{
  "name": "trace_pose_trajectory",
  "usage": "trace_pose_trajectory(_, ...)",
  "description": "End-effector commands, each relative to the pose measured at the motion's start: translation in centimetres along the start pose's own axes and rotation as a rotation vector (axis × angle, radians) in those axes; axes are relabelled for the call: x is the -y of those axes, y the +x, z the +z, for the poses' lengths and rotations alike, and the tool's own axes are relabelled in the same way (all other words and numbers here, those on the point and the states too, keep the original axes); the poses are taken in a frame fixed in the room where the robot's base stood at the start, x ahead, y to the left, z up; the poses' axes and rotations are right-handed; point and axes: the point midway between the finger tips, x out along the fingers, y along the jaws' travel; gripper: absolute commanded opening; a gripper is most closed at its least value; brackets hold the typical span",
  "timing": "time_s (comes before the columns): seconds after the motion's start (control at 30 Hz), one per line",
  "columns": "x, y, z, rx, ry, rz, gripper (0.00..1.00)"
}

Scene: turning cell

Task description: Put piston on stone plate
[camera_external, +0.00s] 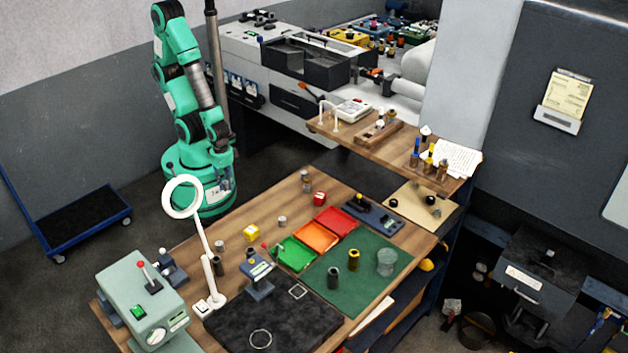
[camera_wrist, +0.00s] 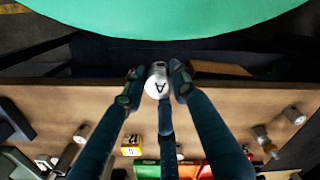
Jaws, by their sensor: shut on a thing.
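My gripper (camera_wrist: 158,84) shows in the wrist view with its dark fingers closed around a silver piston (camera_wrist: 157,87). The piston is a short metal cylinder, and its pale end with a black letter A faces the camera. It is held near the table's edge in that view; its height over the table is hard to tell. In the external view my arm is folded up behind the table, and neither the gripper nor the held piston can be made out. The stone plate (camera_external: 235,325) is a flat dark slab at the table's front, with a thin ring and a small square frame on it.
A white ring lamp (camera_external: 183,197) and a pale green machine (camera_external: 145,300) stand left of the plate. Green, orange and red trays (camera_external: 315,236) lie behind it. A green mat (camera_external: 390,280) with cylinders and a glass is at right. Small metal parts dot the wooden table.

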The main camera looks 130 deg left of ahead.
Motion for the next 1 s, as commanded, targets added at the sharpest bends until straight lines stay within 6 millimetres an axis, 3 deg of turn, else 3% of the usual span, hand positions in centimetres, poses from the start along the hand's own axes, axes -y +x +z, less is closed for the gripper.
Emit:
trace_pose_trajectory(0.8,-0.1,-12.2,-0.1,-0.003,0.0,0.003,0.0)
trace_pose_trajectory(1.0,-1.0,-13.4,-0.8,0.0,0.007,0.0,0.0)
